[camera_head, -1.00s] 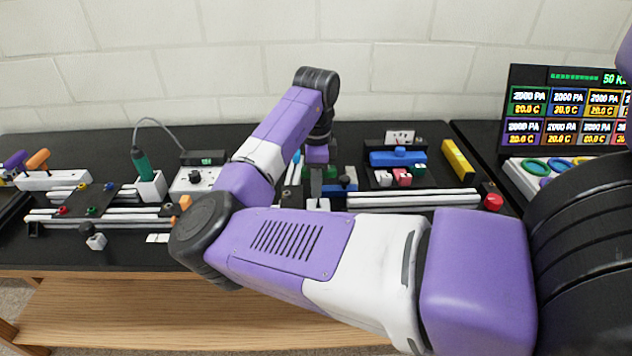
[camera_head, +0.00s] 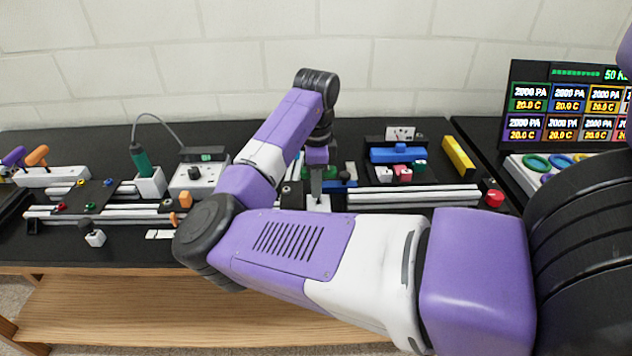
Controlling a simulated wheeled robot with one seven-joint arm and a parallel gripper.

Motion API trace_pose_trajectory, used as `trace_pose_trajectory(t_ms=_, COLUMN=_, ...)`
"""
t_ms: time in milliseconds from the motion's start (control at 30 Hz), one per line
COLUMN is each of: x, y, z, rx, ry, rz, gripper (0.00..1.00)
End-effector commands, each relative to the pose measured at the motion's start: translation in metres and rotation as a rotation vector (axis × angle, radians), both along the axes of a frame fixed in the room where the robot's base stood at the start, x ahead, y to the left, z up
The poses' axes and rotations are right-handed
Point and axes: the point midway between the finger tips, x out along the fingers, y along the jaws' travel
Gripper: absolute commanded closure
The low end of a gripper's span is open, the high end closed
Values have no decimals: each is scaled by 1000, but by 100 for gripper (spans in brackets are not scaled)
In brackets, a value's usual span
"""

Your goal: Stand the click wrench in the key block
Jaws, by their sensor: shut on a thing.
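My gripper (camera_head: 316,188) points down over the middle of the bench, behind my forearm. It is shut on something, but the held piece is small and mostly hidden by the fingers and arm. I cannot make out the click wrench clearly; it is likely the piece held. A small white block (camera_head: 318,203) shows just below the fingertips, partly covered by my arm; I cannot tell whether they touch. At the far left a long white block (camera_head: 52,178) holds upright tools with purple and orange handles. I cannot tell which white block is the key block.
A green-handled tool (camera_head: 141,160) stands in a white holder beside a white control box (camera_head: 200,178). Aluminium rails (camera_head: 412,196) lie right of my gripper, with a blue block (camera_head: 398,155), a yellow bar (camera_head: 458,157) and a red button (camera_head: 494,198) nearby.

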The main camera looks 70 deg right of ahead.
Motion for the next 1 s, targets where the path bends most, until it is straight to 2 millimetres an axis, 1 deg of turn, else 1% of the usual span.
trace_pose_trajectory(t_ms=1000, x=0, y=0, z=-28, rx=0, ry=0, rz=1, gripper=100)
